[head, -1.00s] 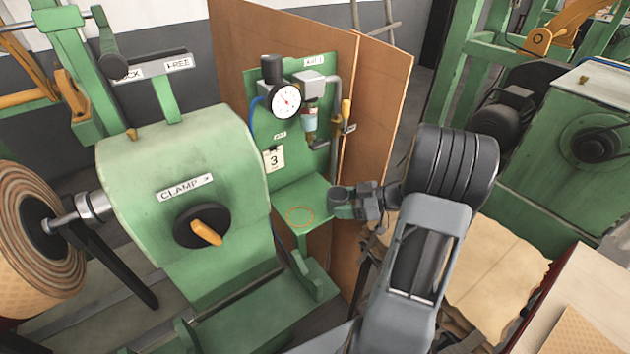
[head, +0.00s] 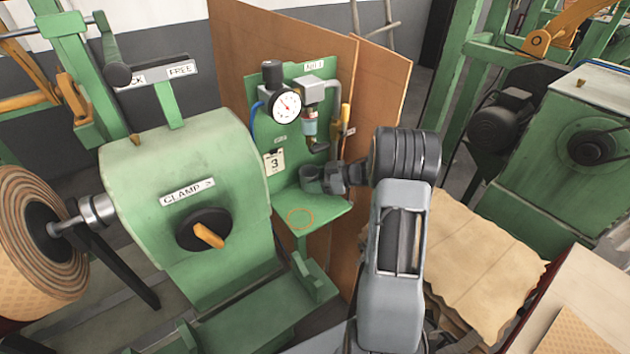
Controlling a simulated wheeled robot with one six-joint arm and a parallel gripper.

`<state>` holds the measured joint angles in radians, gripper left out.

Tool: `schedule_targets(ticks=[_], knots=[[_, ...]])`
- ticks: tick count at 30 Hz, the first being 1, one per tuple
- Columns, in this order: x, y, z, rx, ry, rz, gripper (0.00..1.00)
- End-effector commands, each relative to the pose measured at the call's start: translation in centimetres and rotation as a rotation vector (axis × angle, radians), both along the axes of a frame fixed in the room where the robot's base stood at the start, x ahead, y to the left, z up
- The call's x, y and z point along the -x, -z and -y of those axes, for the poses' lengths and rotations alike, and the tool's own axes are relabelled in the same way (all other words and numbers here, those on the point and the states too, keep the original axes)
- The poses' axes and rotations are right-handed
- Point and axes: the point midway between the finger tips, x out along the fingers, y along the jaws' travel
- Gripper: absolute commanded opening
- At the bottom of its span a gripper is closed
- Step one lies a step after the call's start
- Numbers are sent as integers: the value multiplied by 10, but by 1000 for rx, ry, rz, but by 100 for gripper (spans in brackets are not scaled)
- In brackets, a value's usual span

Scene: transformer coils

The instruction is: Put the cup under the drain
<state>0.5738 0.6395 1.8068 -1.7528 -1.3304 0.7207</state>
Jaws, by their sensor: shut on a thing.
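A dark grey cup (head: 311,179) is held by my gripper (head: 330,178), which reaches in from the right. The cup looks upright, over the back right part of the small green shelf (head: 335,208). I cannot tell whether it touches the shelf. The drain (head: 320,147), a dark bent spout under the clear filter bowl (head: 310,127), is just above the cup and slightly right of its middle in the picture. My finger tips are partly hidden by the cup and the gripper body.
An orange ring (head: 300,219) marks the shelf's front left. The green clamp machine (head: 190,160) stands close on the left. Brown boards (head: 385,95) stand behind.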

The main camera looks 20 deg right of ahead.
Motion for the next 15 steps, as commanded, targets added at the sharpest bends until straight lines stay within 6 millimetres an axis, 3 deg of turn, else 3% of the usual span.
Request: schedule_targets(ticks=[15], knots=[[1, 9, 0, 0, 1, -1, 34]])
